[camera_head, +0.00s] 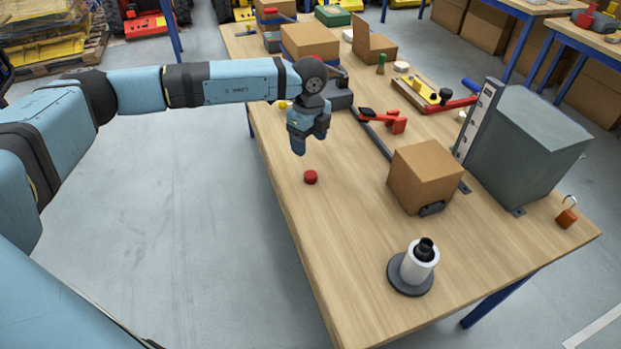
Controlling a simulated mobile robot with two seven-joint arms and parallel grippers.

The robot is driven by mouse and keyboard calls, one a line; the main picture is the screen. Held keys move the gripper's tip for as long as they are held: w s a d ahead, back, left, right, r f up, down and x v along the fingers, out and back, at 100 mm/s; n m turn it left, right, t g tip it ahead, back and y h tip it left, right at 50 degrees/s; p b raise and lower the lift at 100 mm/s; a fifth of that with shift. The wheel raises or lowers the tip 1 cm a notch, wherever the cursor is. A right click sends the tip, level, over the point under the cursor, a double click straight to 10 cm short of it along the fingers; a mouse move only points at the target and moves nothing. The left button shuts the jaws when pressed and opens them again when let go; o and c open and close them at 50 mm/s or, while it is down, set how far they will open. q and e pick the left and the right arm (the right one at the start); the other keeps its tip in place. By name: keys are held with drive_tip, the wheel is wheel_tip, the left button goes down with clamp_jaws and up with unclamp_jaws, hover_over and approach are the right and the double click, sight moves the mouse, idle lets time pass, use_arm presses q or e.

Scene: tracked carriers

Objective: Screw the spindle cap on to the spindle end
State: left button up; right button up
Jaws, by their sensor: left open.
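The spindle cap looks to be the small red round piece (310,177) lying on the wooden table near its left edge. The spindle end looks to be the black threaded top (424,249) of a white cylinder (417,264) standing upright on a dark round base at the table's near end. My left gripper (300,146) points down above the table, just behind the red cap and apart from it. It is open and empty. The gap between its fingers is hard to see from here. My right gripper is not in view.
A cardboard box (425,174) stands mid-table, with a grey metal cabinet (530,143) to its right. A red-handled clamp (393,122) lies behind the box. More boxes and tools crowd the far end. The wooden surface (350,220) between cap and spindle is clear.

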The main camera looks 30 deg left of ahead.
sight(310, 174)
use_arm(q)
wheel_tip(310, 174, down, 11)
drive_tip(key=shift+w+d+f+b, duration=0.1)
drive_tip(key=shift+d+f+b, duration=0.1)
drive_tip(key=shift+b, duration=0.15)
drive_tip(key=c, duration=1)
